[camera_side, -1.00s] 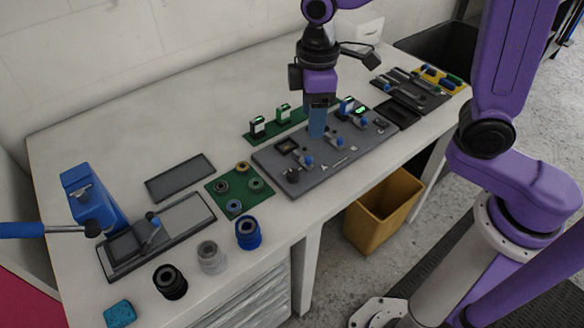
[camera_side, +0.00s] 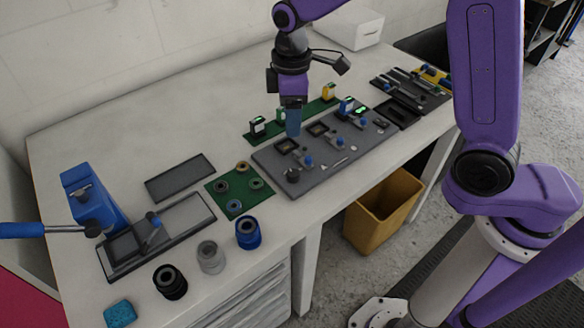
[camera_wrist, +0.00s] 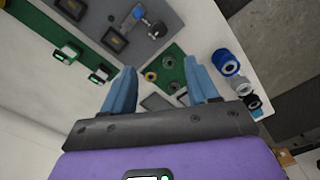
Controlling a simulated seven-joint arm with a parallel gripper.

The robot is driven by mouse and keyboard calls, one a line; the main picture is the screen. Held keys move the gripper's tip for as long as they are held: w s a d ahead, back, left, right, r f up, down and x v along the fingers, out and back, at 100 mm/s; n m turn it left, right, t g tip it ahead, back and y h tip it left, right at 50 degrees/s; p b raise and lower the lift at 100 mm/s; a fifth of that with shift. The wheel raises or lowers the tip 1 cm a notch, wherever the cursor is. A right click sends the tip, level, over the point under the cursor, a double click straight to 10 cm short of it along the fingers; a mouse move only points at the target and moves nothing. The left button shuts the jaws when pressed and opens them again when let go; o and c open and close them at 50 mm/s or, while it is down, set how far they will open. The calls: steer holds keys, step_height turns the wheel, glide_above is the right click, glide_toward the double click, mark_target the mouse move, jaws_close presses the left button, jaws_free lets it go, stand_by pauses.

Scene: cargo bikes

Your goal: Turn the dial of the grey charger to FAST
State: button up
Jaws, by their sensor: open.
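A long grey board (camera_side: 325,165) lies on the bench with sockets, blue-tipped levers and a dark round knob (camera_side: 292,174) at its near left end. I cannot tell for sure that this is the grey charger and its dial, and no FAST mark is legible. The board (camera_wrist: 158,10) and knob (camera_wrist: 158,30) also show in the wrist view. My gripper (camera_side: 292,134) hangs above the board's back left part, pointing down, apart from the knob. In the wrist view its two blue fingers (camera_wrist: 160,75) are spread with nothing between them.
A green strip (camera_side: 298,119) with small upright devices stands behind the board. A green mat (camera_side: 233,205) with rings lies left of it. Blue (camera_side: 248,233), grey (camera_side: 211,257) and black (camera_side: 170,282) spools stand near the front edge. The bench's back middle is clear.

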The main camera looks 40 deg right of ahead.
mark_target(292, 173)
step_height(292, 173, down, 17)
steer(key=shift+r, duration=0.2)
stand_by(0.3)
steer(key=c, duration=1)
